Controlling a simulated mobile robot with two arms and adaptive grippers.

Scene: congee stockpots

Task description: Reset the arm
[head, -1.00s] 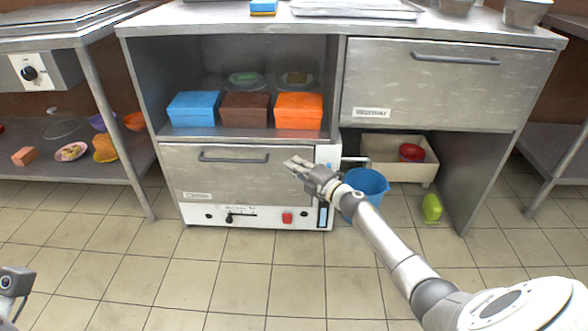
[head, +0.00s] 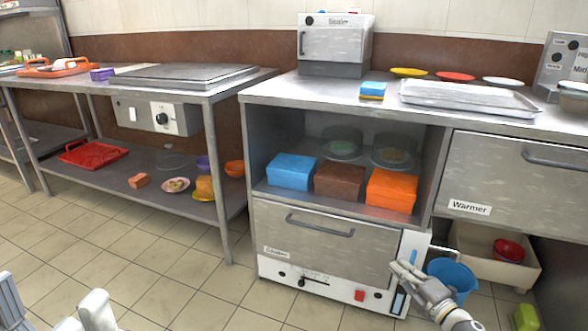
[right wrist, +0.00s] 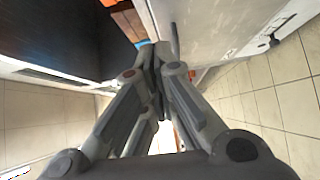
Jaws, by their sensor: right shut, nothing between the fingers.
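My right gripper (head: 402,266) is at the lower right of the head view, in front of the right side of the low steamer or warmer unit (head: 318,245). Its fingers are together and hold nothing. In the right wrist view the two fingers of the right gripper (right wrist: 157,48) meet at their tips.
Blue (head: 292,171), brown (head: 340,181) and orange (head: 391,190) boxes stand in the open shelf. A blue bucket (head: 452,277) stands close to the right gripper. A drawer marked Warmer (head: 515,175) is at right. The tiled floor (head: 130,255) is free at left.

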